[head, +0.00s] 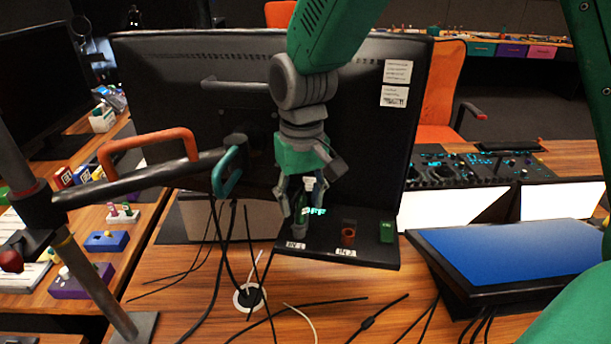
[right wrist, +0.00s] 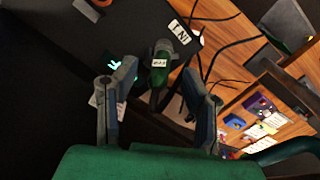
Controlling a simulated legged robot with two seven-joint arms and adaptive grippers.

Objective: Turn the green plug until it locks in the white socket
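The green plug (head: 300,229) stands at the left end of a black panel (head: 322,252), above a white label. In the right wrist view the green plug (right wrist: 159,75) carries a small white tag, and a grey-white round part, seemingly the socket (right wrist: 163,46), shows at its far end. Whether the plug is fully seated cannot be told. My right gripper (head: 300,208) hangs over the panel's left end. In the wrist view its fingers (right wrist: 159,76) are spread on both sides of the plug, with gaps visible. My left gripper is not in view.
An orange-brown socket (head: 348,233) and a green block (head: 387,232) sit further right on the panel. A large monitor (head: 180,85) stands behind. A blue-screened tablet (head: 515,245) lies to the right. Loose cables (head: 325,302) cross the wooden table in front.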

